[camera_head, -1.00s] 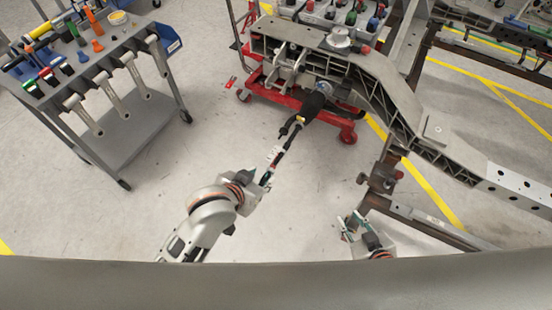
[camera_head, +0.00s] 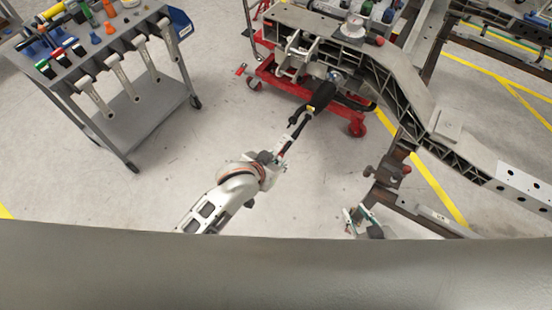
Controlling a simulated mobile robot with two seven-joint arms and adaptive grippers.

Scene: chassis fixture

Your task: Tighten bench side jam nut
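A long black tool (camera_head: 321,96) reaches from my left gripper up to the chassis fixture. Its head (camera_head: 333,77) is against or very close to the side of the grey chassis beam (camera_head: 385,80). My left gripper (camera_head: 278,158) is closed around the near end of the tool's thin handle (camera_head: 290,138). The jam nut cannot be made out; the tool head and the beam hide that spot. My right gripper (camera_head: 358,213) is low in the picture, apart from the beam and the tool. Its fingers look spread and empty.
A red wheeled stand (camera_head: 290,85) is under the beam. A brown steel post (camera_head: 390,180) with a clamp is near my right gripper. A grey tool cart (camera_head: 140,110) with hanging tools stands at the left. The floor between is clear.

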